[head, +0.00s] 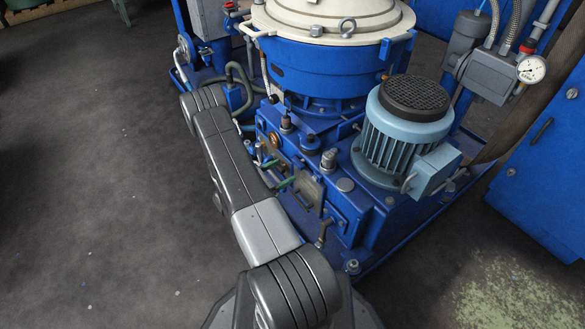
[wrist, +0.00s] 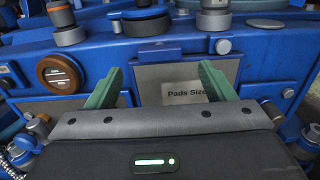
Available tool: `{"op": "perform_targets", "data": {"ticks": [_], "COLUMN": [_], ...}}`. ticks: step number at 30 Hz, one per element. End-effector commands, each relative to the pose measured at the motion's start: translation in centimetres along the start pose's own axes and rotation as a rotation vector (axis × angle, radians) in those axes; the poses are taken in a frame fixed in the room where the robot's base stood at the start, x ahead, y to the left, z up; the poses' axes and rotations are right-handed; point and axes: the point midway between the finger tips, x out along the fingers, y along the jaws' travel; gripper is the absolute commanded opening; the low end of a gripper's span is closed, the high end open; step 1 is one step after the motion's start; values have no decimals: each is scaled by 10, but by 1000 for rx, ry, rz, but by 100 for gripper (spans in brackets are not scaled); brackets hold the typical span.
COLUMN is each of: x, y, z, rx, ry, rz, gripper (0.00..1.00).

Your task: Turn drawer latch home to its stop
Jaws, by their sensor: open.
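A grey drawer front with a label reading "Pads Size" (wrist: 188,92) is set in the blue housing in the wrist view. A small round grey piece (wrist: 223,46) sits at its upper right edge; it may be the drawer latch, but I cannot tell, nor how it is turned. My gripper (wrist: 160,82) is open, its two green fingers apart in front of the panel with nothing visible between them. The right finger is just below the round piece. The gripper body hides the lower drawer front. In the head view my gripper (head: 278,173) is at the housing's front face.
A round brown-rimmed sight glass (wrist: 58,75) is left of the panel. A motor (head: 405,125) stands right of the drawer area, and a blue cabinet (head: 545,165) is farther right. The floor at left (head: 90,190) is clear.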

Motion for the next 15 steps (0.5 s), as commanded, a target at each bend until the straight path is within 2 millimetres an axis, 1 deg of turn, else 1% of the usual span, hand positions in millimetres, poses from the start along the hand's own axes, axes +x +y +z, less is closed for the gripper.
{"op": "perform_targets", "data": {"ticks": [1,6,10,15], "x": [10,34,45,51], "y": [-1,0,0,0], "z": [-2,-1,-1,0], "rx": [1,3,1,1], "ry": [0,0,1,0], "rz": [-5,-4,-2,-1], "gripper": [76,76,76,76]}}
